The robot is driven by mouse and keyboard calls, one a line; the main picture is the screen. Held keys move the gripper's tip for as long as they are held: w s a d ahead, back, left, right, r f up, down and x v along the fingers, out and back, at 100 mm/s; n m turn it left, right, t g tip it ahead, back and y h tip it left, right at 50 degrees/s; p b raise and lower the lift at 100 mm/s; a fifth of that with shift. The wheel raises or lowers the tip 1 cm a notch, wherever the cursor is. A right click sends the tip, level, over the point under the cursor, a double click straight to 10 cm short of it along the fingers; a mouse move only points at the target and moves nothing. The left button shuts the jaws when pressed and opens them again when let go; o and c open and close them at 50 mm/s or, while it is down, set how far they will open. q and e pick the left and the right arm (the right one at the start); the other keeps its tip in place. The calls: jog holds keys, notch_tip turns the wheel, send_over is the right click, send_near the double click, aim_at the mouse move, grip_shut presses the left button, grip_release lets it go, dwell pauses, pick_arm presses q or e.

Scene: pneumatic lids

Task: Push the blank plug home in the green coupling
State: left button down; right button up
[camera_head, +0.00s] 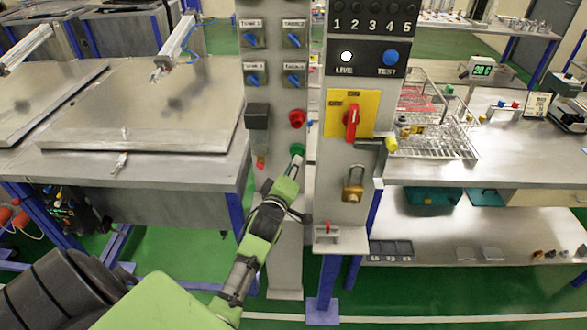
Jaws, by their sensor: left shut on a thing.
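The green coupling (297,149) sits on the front of the grey panel post, below a red coupling. My left gripper (295,167) reaches up from below, its fingertips right at the lower edge of the green coupling. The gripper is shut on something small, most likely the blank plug. The plug is too small and too covered by the fingers to make out. I cannot tell whether it is inside the coupling or only against it. My right gripper is not in view.
The red coupling (297,118) and a black box (257,116) are close above. The neighbouring post carries a yellow plate with a red rotary handle (351,121) and a brass padlock (352,183). A wire rack (432,138) stands on the right bench. A metal lid (145,103) lies left.

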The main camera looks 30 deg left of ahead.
pick_arm(q)
jog(key=shift+w+a, duration=0.25)
jog(key=shift+w, duration=0.2)
jog(key=c, duration=1.8)
grip_release()
jog(key=shift+s, duration=0.1)
jog(key=p+v, duration=0.4)
jog(key=v, duration=0.3)
